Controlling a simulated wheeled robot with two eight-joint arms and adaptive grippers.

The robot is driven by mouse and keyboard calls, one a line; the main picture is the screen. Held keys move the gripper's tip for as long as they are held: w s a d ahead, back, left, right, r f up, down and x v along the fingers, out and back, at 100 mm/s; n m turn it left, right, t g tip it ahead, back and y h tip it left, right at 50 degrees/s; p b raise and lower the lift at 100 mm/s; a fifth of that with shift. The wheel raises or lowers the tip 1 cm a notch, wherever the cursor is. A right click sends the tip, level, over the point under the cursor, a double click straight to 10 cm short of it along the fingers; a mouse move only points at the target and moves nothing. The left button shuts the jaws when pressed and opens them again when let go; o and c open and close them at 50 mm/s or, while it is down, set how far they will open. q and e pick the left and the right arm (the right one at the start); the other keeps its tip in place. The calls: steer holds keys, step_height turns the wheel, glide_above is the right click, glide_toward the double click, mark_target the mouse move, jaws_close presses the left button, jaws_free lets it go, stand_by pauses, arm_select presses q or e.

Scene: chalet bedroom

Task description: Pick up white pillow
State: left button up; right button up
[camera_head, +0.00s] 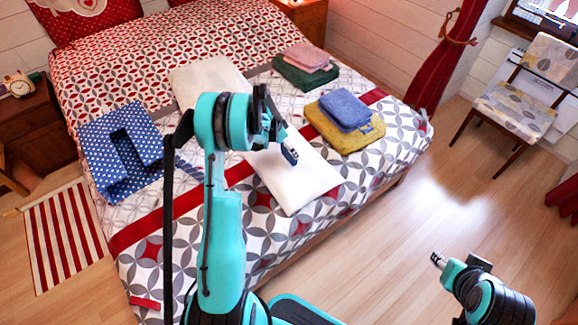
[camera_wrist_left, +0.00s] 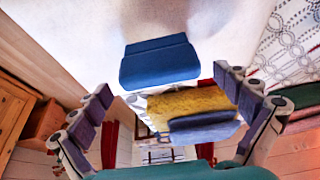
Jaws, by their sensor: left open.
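The white pillow (camera_head: 292,183) lies across the patterned bed, partly hidden behind my left arm in the head view. Its far part shows beyond the arm. A broad white surface, apparently the pillow (camera_wrist_left: 70,35), fills the upper left wrist view. My left gripper (camera_head: 287,150) is over the middle of the pillow. Its fingers are spread and empty in the left wrist view (camera_wrist_left: 160,88); I cannot tell whether they touch the pillow. My right gripper (camera_head: 437,260) is at the lower right, over the floor away from the bed; its opening is too small to judge.
A folded yellow towel (camera_head: 363,138) with a blue towel (camera_head: 344,108) lies right of the pillow. Pink (camera_head: 306,57) and green (camera_head: 300,77) towels are farther back. A chair (camera_head: 515,105) stands right; floor between is clear.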

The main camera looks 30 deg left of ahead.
mark_target(289, 159)
arm_select(q)
steer(key=b+x, duration=0.1)
steer(key=x, duration=0.2)
steer(key=shift+f, duration=0.25)
steer(key=shift+s+r, duration=0.1)
steer(key=shift+r, duration=0.05)
steer(key=c, duration=1.7)
steer(key=shift+r, duration=0.1)
steer(key=shift+c, duration=0.2)
